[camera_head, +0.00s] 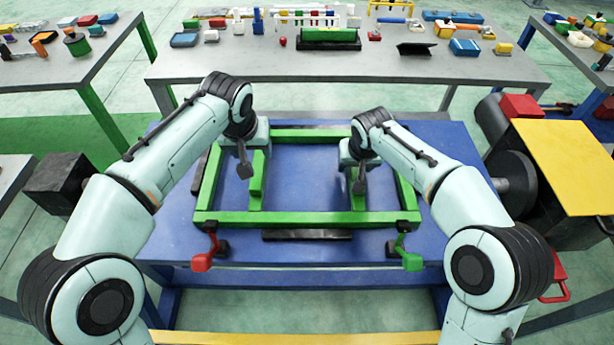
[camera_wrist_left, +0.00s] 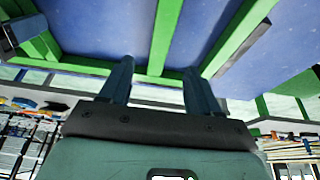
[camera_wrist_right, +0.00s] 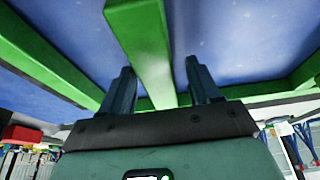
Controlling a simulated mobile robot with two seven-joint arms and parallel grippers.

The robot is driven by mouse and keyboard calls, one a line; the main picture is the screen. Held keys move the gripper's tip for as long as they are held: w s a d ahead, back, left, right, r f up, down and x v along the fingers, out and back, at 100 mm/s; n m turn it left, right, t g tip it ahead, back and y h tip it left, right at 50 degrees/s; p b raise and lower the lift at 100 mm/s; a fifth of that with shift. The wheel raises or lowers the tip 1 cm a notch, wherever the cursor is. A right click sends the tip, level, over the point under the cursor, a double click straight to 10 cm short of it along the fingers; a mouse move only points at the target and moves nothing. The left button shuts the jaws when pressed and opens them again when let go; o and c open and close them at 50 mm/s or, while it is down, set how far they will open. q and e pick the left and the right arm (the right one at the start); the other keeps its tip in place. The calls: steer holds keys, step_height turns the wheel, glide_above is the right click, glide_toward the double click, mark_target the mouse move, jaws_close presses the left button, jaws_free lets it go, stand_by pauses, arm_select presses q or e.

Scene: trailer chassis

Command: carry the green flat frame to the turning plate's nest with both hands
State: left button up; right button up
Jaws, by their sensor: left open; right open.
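The green flat frame (camera_head: 310,217) lies over the blue table (camera_head: 310,265) in front of me, with inner bars running front to back. My left gripper (camera_head: 246,172) is open, pointing down by the left inner bar. In the left wrist view a green bar (camera_wrist_left: 165,35) shows between the fingers (camera_wrist_left: 158,66). My right gripper (camera_head: 359,185) is open by the right inner bar. In the right wrist view a green bar (camera_wrist_right: 147,50) shows between the fingers (camera_wrist_right: 160,66). Contact cannot be told. I cannot pick out the turning plate's nest for sure.
A red clamp-like piece (camera_head: 203,260) and a green one (camera_head: 409,258) stand at the frame's front corners. A black strip (camera_head: 306,235) lies along its front. A yellow panel (camera_head: 570,160) is at right, a dark block (camera_head: 60,185) at left. A grey bench (camera_head: 200,65) with parts stands behind.

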steer(key=v, duration=1.2)
steer(key=shift+s, duration=0.1)
